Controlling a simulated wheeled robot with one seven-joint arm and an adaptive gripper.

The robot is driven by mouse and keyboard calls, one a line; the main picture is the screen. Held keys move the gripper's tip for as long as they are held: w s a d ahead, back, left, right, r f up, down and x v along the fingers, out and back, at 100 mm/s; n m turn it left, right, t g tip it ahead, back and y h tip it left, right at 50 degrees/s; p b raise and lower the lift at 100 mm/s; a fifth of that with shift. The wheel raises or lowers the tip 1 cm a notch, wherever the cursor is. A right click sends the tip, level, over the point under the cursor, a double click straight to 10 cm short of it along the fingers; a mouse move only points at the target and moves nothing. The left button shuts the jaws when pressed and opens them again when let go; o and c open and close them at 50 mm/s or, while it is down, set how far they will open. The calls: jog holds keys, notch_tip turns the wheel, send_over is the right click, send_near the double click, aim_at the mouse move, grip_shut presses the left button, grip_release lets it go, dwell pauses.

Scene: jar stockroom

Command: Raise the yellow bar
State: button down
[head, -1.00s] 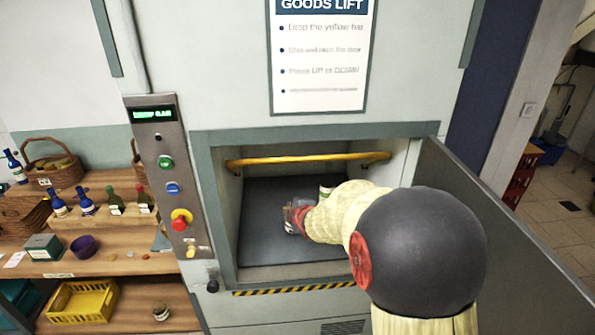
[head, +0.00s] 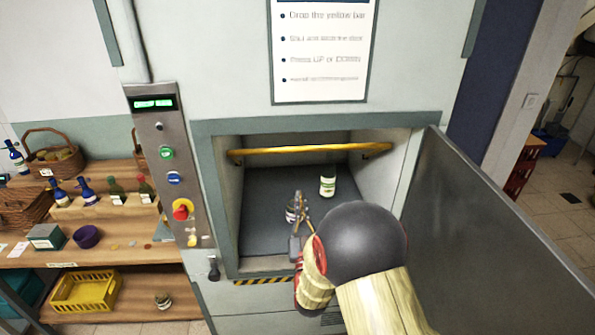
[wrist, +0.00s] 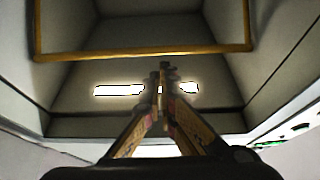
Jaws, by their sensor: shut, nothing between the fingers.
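The yellow bar (head: 305,150) runs level across the upper part of the goods lift opening, held at both ends. It also shows in the wrist view (wrist: 145,53), with an arm running back at each side. My gripper (head: 299,196) points upward at the front of the lift opening, and appears below the bar and apart from it. In the wrist view its fingertips (wrist: 163,66) are together and empty, just under the bar in the picture. The lift floor (head: 265,210) lies behind my gripper.
A jar with a pale label (head: 327,186) stands on the lift floor; another jar (head: 291,213) is partly hidden by my gripper. The lift door (head: 480,230) stands open at the right. A control panel (head: 168,170) is left of the opening, beside shelves of bottles and baskets.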

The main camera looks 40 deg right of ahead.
aim_at(295, 148)
jog(key=x, duration=1.3)
jog(key=shift+w+d+r, duration=0.15)
jog(key=shift+w+d, duration=0.05)
jog(key=shift+w, duration=0.15)
jog(key=shift+r, duration=0.1)
jog(key=w+r, duration=0.1)
jog(key=w+d+r+b, duration=0.1)
jog(key=w+r+b, duration=0.1)
jog(key=r, duration=0.1)
jog(key=shift+d, duration=0.4)
jog(key=shift+r, duration=0.4)
